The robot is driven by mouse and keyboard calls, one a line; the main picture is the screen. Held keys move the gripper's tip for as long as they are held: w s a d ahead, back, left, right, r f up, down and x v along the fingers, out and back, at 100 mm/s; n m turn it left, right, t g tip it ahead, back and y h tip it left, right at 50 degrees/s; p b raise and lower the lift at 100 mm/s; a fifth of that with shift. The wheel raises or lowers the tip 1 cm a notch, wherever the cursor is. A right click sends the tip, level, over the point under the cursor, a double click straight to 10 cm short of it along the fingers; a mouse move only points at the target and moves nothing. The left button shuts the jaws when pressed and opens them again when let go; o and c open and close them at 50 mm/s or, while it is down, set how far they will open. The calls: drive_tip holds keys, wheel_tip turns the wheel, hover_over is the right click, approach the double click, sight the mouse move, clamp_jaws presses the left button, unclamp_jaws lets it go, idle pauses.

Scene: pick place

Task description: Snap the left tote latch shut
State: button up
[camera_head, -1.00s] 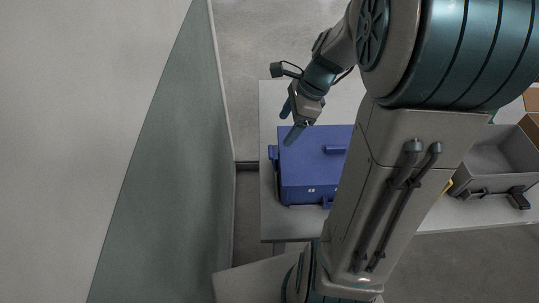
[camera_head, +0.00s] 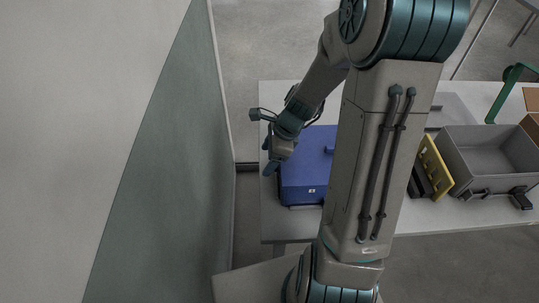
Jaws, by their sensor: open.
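The blue tote (camera_head: 304,183) with its lid on stands on the left part of the white table. My arm covers its right side. My gripper (camera_head: 268,160) is open at the tote's left edge, with its fingers pointing down over the place of the left latch. The left latch is hidden behind the gripper. I cannot tell whether the fingers touch the tote. A small handle (camera_head: 329,150) shows on the lid, partly behind my arm.
A grey open bin (camera_head: 490,160) stands on the table (camera_head: 280,222) at the right, beside a yellow frame-like part (camera_head: 433,165). A green handle (camera_head: 503,92) is at the far right. A wall panel (camera_head: 190,150) rises close to the table's left edge.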

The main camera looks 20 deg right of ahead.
drive_tip(key=shift+f, duration=0.1)
drive_tip(key=c, duration=1)
drive_tip(key=shift+d+y+b, duration=0.2)
drive_tip(key=shift+y+b, duration=0.3)
drive_tip(key=shift+b, duration=0.25)
drive_tip(key=o, duration=1)
drive_tip(key=shift+r, duration=0.2)
